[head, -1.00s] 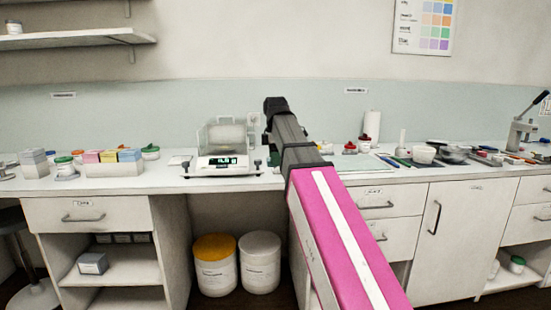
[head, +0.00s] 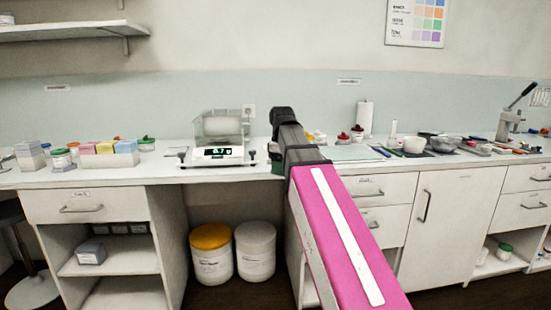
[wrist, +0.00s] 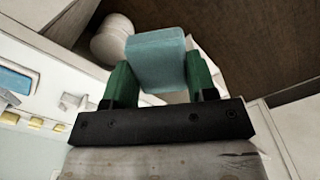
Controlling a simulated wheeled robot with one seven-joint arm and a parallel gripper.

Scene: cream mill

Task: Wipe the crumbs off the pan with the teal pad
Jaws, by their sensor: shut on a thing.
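The teal pad (wrist: 157,62) is held between the two green fingers of my gripper (wrist: 160,68) in the wrist view. In the head view my arm hides the pad and most of my gripper; only a bit of green shows beside the arm at the counter's front edge.
The white counter (head: 350,155) runs across the view. Left of the balance are colored boxes (head: 110,158) and jars. On the right are a paper roll (head: 364,118), bowls (head: 413,145), pens and a press (head: 512,125). Two buckets (head: 255,252) stand below.

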